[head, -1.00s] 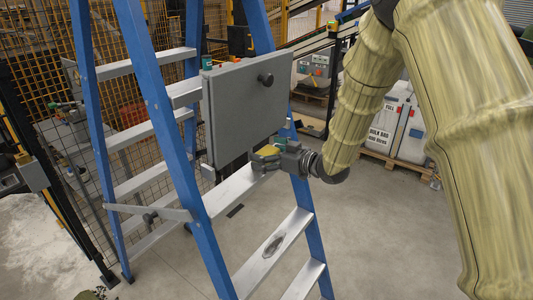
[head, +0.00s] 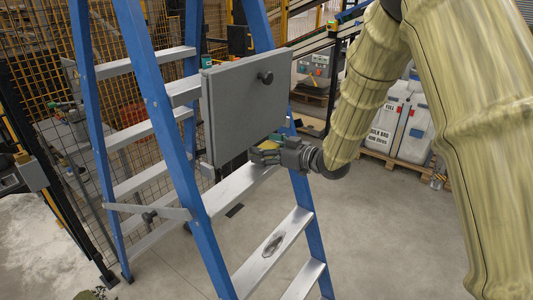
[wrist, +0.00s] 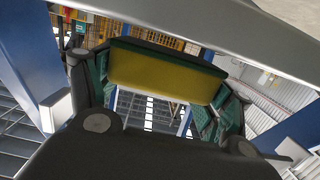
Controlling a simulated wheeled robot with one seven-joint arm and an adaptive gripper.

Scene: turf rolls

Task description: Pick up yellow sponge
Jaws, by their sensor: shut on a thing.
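The yellow sponge (wrist: 165,74) has a dark green layer along its top edge in the wrist view. It sits between the two fingers of my gripper (wrist: 163,90), with the green finger pads against its ends. My gripper is shut on the sponge, just above a metal step (head: 237,188) of the blue ladder (head: 174,150), and the sponge appears clear of that step.
A grey flat box with a black knob (head: 245,105) is on the ladder right above and left of my gripper. White bulk containers (head: 397,125) stand on a pallet at the right. A mesh fence (head: 125,60) is behind the ladder. Floor at lower right is open.

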